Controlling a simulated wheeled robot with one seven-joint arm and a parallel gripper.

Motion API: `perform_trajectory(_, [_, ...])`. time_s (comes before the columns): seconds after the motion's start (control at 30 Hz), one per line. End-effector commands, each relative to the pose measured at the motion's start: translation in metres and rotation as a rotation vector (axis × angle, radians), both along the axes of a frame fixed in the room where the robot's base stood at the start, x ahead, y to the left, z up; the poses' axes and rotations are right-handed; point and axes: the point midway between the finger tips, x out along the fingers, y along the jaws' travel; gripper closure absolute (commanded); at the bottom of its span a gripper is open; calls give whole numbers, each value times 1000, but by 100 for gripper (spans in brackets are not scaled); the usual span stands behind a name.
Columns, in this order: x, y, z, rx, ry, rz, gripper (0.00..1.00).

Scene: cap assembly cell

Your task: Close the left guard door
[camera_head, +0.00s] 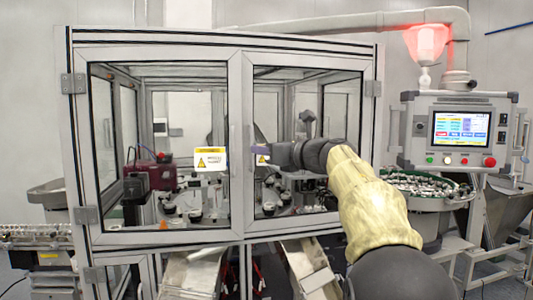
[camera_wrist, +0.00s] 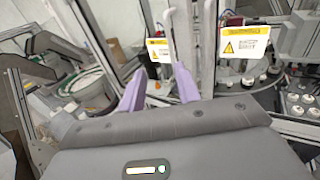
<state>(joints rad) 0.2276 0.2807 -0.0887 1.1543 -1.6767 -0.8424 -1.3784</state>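The left guard door (camera_head: 237,110) is a grey-framed clear panel hinged on its left side. Its free edge lies beside the right guard door (camera_head: 300,62); it looks shut or nearly so, and I cannot tell if a small gap is left. A yellow-and-white warning label (camera_head: 210,158) is on the left door. My gripper (camera_head: 259,153) is in front of the right door, near where the doors meet. In the wrist view, the purple fingers of my gripper (camera_wrist: 160,76) are apart. A pale upright handle (camera_wrist: 170,35) is close to the fingertips; contact is unclear.
A second pale handle (camera_wrist: 208,45) stands to the right. Behind the doors are a red device (camera_head: 150,172) and several small fixtures. The control panel (camera_head: 459,130) with a lit screen and a feeder bowl (camera_head: 430,187) stand at the right.

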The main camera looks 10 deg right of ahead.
Motion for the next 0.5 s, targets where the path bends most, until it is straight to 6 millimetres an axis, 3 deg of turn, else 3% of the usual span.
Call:
perform_trajectory(0.1, [0, 0, 0, 0, 0, 1, 67])
perform_trajectory(0.27, [1, 0, -2, 40, 14, -8, 97])
perform_trajectory(0.37, [4, 0, -10, 168, 59, -34, 100])
perform_trajectory(0.5, [10, -5, -39, 513, 193, -122, 100])
